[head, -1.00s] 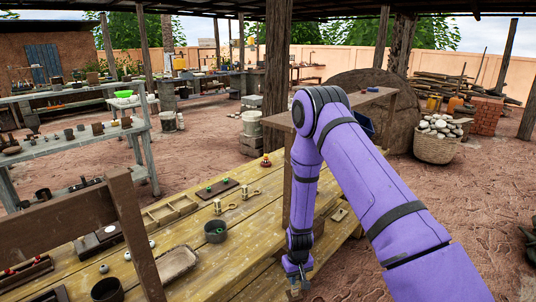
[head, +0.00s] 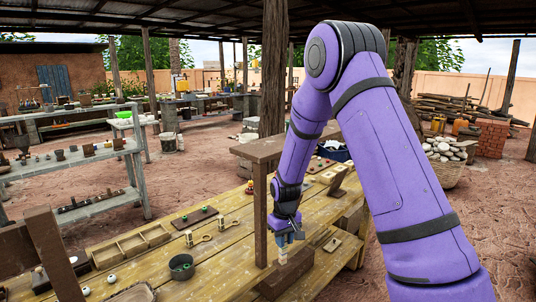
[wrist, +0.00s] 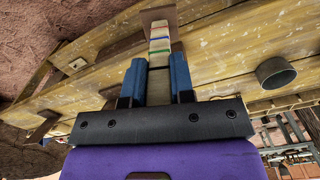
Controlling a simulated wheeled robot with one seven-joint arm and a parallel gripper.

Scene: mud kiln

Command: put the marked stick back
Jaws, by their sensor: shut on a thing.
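The marked stick (wrist: 159,45) is pale with green, blue and red bands, and lies between the two blue fingers of my gripper (wrist: 158,72) in the wrist view. In the head view my gripper (head: 284,232) points down over the wooden table, shut on the stick (head: 283,255), which hangs roughly upright below it. A brown block (head: 287,277) lies under the stick; it also shows at the stick's far end in the wrist view (wrist: 168,12). I cannot tell whether the stick's end touches the block or enters it.
A wooden post (head: 260,215) stands close to the left of my gripper. A dark grey cup (head: 181,267), a divided tray (head: 132,247) and a dark board with green things (head: 195,217) are on the table (head: 222,256) to the left. A tilted brown stand (head: 338,183) is behind right.

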